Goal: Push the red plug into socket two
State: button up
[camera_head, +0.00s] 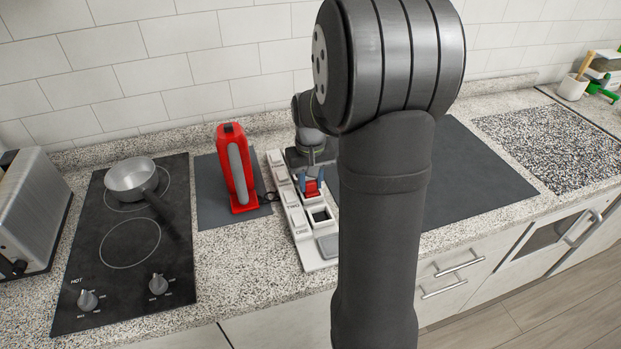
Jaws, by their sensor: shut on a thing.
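A white socket strip (313,262) lies on the counter, its left side marked with labels, "TWO" and "ONE" among them. A square dark socket opening (320,215) shows in its right half, with a grey flat piece (327,246) nearer the front. My gripper (312,184) points down over the strip, just behind the square opening. Its blue fingers are shut on the red plug (312,188). I cannot tell whether the plug touches the strip. My arm hides the strip's right side and part of the surface beyond.
A red upright appliance (229,182) with a dark cord stands on a grey mat (209,207) left of the strip. A hob (90,250) with a metal pan (131,177) is farther left. A dark mat (470,185) at right is clear. A tiled wall stands behind.

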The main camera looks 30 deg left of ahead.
jog(key=o, duration=1)
jog(key=shift+o, duration=0.2)
notch_tip(320, 180, up, 17)
jog(key=shift+r, duration=0.2)
jog(key=shift+f, duration=0.1)
notch_tip(320, 180, down, 17)
jog(key=shift+f, duration=0.1)
dwell(0.4)
jog(key=shift+r, duration=0.2)
